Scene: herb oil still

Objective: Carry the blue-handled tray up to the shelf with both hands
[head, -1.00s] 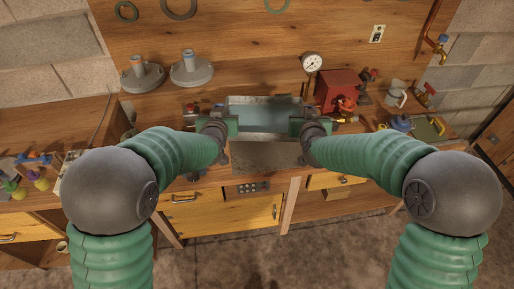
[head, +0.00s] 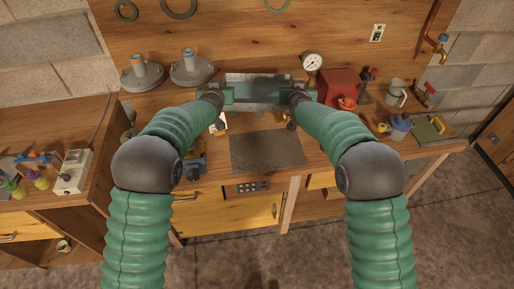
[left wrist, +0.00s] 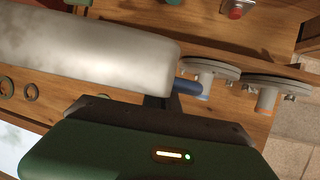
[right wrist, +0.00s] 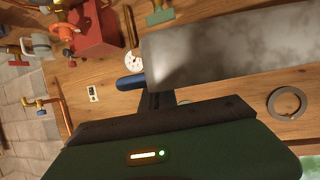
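The grey metal tray (head: 258,79) is held up between my two grippers in the head view, over the back of the workbench. Its pale wall fills much of the left wrist view (left wrist: 85,50) and of the right wrist view (right wrist: 235,50). A blue handle (left wrist: 188,86) shows at the tray's end in the left wrist view, another blue handle (right wrist: 130,82) in the right. My left gripper (head: 229,94) and my right gripper (head: 294,95) are at opposite ends, each shut on a handle, fingertips partly hidden. I cannot clearly make out the shelf.
A dark mat (head: 267,151) lies bare on the bench. Two grey flanged parts (head: 191,70) stand left of the tray. A red box (head: 341,86) and a gauge (head: 312,62) are close on its right. A wooden panel (head: 230,30) with rings rises behind.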

